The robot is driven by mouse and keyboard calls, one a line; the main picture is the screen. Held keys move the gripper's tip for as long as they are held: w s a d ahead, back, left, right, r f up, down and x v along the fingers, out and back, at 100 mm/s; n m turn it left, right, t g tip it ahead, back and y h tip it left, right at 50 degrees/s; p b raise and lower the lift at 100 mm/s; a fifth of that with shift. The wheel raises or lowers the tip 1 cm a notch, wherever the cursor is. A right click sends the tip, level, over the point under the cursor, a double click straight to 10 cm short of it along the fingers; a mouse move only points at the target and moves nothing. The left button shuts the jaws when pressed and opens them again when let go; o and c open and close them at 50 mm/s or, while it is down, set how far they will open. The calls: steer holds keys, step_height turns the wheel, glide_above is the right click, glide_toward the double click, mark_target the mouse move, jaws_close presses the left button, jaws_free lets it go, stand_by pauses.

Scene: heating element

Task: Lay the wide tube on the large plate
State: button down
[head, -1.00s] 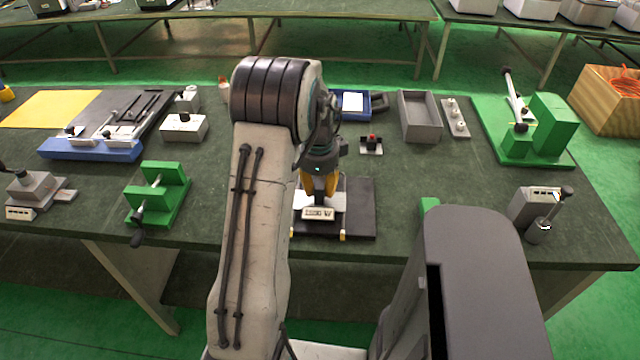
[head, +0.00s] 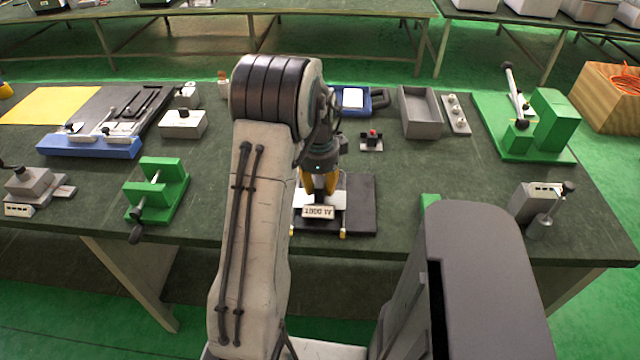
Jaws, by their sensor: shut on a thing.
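My gripper (head: 319,188), with yellow fingers, points down over a dark flat board (head: 361,206) near the table's front edge. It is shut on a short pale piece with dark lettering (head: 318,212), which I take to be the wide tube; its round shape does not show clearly. A pale flat plate (head: 339,199) lies on the dark board behind and beside the fingers, and I take it to be the large plate. The lettered piece is at the plate's front. I cannot tell whether it touches the plate or hangs just above. My arm hides the board's left part.
A green clamp fixture (head: 158,190) stands left, and a small red-button box (head: 371,141) behind the board. A grey open tray (head: 420,114) and a large green fixture (head: 548,126) are at the back right.

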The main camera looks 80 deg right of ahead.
mark_target(319, 181)
steer(key=shift+f, duration=0.2)
steer(key=c, duration=1)
jaws_free()
steer(key=r, duration=0.8)
steer(key=a+r, duration=0.1)
steer(key=r, duration=0.3)
